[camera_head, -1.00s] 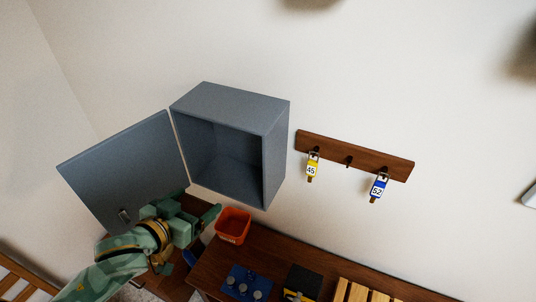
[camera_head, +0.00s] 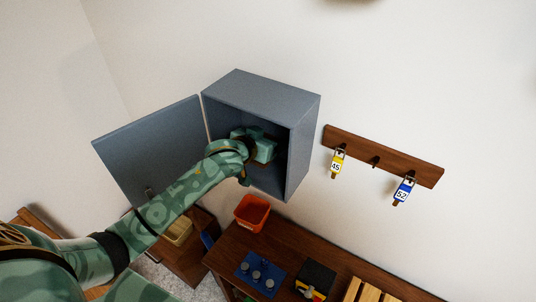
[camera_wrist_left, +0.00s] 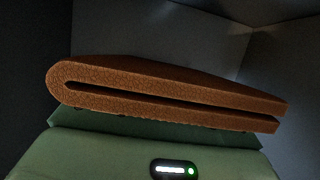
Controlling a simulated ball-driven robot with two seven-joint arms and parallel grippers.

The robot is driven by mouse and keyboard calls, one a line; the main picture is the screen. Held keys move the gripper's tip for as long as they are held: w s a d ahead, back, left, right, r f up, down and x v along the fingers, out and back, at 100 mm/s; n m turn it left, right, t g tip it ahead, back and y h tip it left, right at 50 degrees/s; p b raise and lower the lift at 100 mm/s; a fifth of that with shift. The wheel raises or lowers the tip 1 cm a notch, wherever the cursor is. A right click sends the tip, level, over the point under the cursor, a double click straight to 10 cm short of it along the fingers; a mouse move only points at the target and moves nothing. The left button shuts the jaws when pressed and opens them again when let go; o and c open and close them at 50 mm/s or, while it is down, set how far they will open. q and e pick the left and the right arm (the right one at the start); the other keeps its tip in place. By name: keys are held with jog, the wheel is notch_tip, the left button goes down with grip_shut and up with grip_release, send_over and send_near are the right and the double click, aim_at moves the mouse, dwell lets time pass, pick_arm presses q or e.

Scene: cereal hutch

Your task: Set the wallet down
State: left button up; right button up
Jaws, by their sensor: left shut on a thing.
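The wallet (camera_wrist_left: 165,88) is brown, textured leather, folded over with a slit along its side. It fills the middle of the left wrist view, just past my green gripper body. In the head view my left gripper (camera_head: 262,152) reaches inside the open grey wall cabinet (camera_head: 302,140) and is shut on the wallet. A small brown part of the wallet (camera_head: 265,152) shows at the gripper. The fingertips are mostly hidden, and I cannot tell whether the wallet touches the cabinet floor. My right gripper is not in view.
The cabinet door (camera_head: 150,150) stands open to the left, close to my left arm. Below are an orange bin (camera_head: 252,213), a blue mat (camera_head: 258,274) and a black box (camera_head: 316,278) on a brown bench. A key rack (camera_head: 384,156) hangs right of the cabinet.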

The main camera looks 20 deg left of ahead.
pick_arm(q)
jog(key=f, duration=0.3)
jog(key=shift+s, duration=0.2)
jog(key=shift+w+f+b, duration=0.2)
jog(key=shift+f+b, duration=0.1)
jog(key=shift+f, duration=1.6)
jog(key=o, duration=0.9)
jog(key=shift+f, duration=0.1)
jog(key=shift+s, duration=0.1)
jog(key=p+v, duration=0.1)
jog(key=v, duration=1.1)
